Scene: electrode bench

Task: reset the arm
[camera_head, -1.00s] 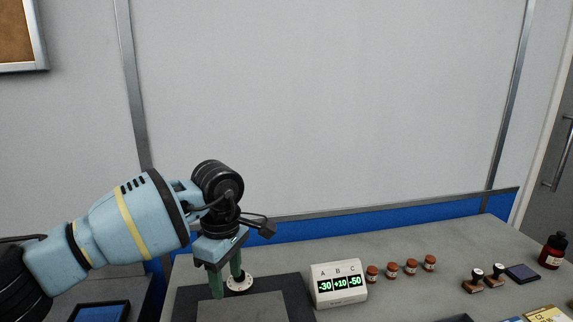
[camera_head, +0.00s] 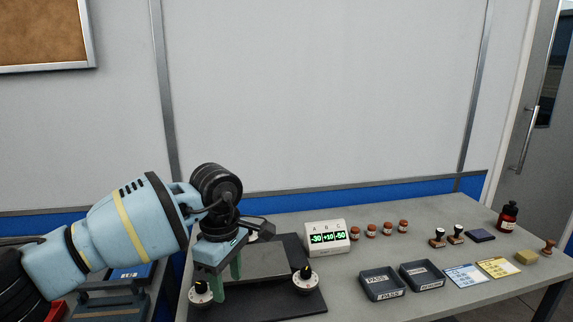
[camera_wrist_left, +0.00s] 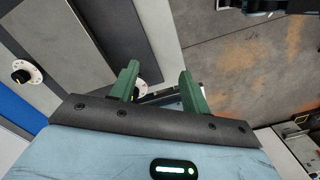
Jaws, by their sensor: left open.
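My left arm comes in from the left in the head view. Its gripper (camera_head: 222,280) points down over the left side of the dark platform (camera_head: 262,298) on the bench. The green fingers are apart with nothing between them. In the left wrist view the open fingers (camera_wrist_left: 157,82) also show, with the platform edge and floor beyond them. My right gripper is not in view.
Round knobs (camera_head: 305,281) stand on the platform. Behind it is a display box (camera_head: 327,238) reading -30, +10, -50. Several small jars (camera_head: 387,229), dark trays (camera_head: 382,284), stamps (camera_head: 437,238) and a red bottle (camera_head: 507,217) stand to the right.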

